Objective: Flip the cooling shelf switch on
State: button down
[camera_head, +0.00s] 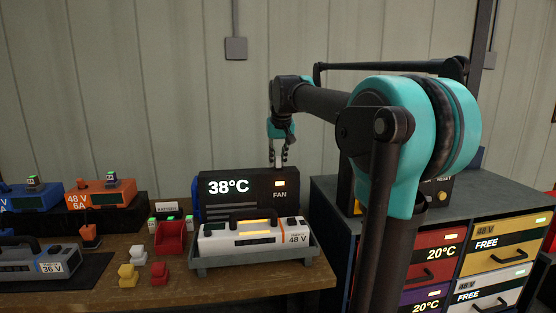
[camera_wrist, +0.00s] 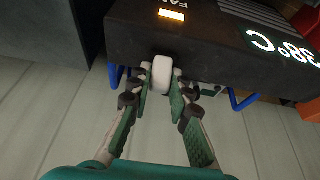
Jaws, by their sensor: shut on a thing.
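The dark cooling unit (camera_head: 236,207) stands on the workbench against the wall. Its front reads 38°C and FAN, with a small lit orange-white indicator (camera_head: 280,183) above the FAN label. The indicator also glows in the wrist view (camera_wrist: 171,15). My gripper (camera_head: 279,163) points down at the top right of the unit. In the wrist view my gripper (camera_wrist: 161,90) has its fingers closed on both sides of a white rounded switch (camera_wrist: 162,73) at the unit's edge. In the head view the switch is hard to make out.
A white 48 V battery (camera_head: 252,236) sits in a grey tray (camera_head: 200,270) in front of the unit. A red bin (camera_head: 170,237) and small coloured blocks are to its left. A drawer cabinet (camera_head: 500,203) stands at the right, beyond my arm.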

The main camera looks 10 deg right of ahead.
jog(key=shift+w, duration=0.1)
jog(key=shift+w+g, duration=0.15)
jog(key=shift+g, duration=0.65)
jog(key=c, duration=1.4)
grip_release()
jog(key=v, duration=1.2)
